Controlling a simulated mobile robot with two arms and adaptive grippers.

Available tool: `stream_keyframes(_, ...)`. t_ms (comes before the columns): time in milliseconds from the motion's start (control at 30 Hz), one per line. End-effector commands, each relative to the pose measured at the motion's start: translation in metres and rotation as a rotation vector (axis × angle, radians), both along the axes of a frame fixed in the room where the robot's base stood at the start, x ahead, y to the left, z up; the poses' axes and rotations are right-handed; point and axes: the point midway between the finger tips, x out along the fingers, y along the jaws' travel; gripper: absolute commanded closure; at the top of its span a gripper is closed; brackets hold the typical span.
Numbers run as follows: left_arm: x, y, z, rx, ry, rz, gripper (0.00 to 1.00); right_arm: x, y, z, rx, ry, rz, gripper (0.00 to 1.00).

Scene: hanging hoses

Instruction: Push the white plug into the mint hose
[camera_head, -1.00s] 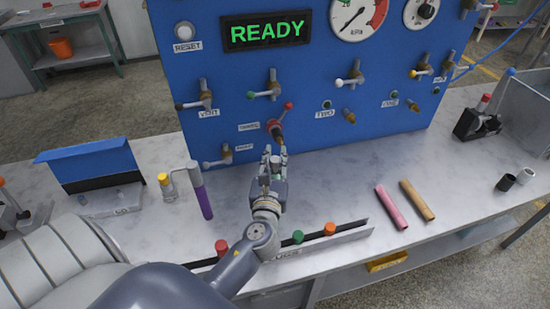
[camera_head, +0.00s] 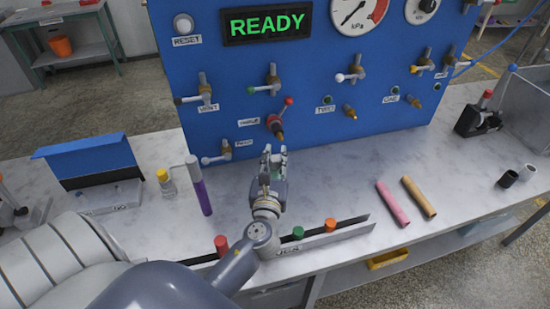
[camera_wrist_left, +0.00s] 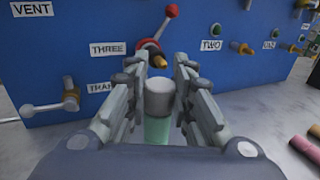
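My left gripper (camera_head: 273,154) is above the bench's middle, in front of the blue panel. In the left wrist view its two fingers (camera_wrist_left: 156,72) stand on either side of a mint hose (camera_wrist_left: 157,131), and they look closed around it, though the contact is partly hidden. A pale grey-white cylinder (camera_wrist_left: 160,97), which looks like a plug, sits at the hose's upper end. I cannot tell how deep it goes. The fingers mostly hide the hose in the head view. My right gripper is not in view.
The blue panel (camera_head: 310,110) with valves stands close ahead. A purple hose (camera_head: 202,197) is left of my gripper; pink (camera_head: 392,203) and tan (camera_head: 419,197) tubes lie right. A rack with red, green and orange pieces (camera_head: 330,238) is in front. A black cylinder (camera_head: 508,179) stands right.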

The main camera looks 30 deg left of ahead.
Motion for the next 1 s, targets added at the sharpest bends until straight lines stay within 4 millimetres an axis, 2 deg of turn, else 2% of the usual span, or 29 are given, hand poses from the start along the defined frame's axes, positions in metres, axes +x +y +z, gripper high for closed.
stream_keyframes(33,-0.001,0.000,-0.004,-0.003,0.008,0.000,0.67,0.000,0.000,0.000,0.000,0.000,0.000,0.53)
stream_keyframes(100,-0.001,0.000,-0.004,-0.002,0.007,0.000,0.55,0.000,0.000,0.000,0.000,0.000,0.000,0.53)
stream_keyframes(400,-0.001,0.000,-0.003,-0.002,0.004,0.000,0.55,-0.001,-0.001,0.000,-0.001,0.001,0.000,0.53)
stream_keyframes(533,-0.008,-0.004,-0.003,-0.004,0.005,-0.001,0.55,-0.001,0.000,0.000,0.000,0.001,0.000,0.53)
stream_keyframes(1000,-0.088,-0.046,-0.004,-0.003,0.008,-0.001,0.55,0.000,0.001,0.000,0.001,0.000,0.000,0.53)
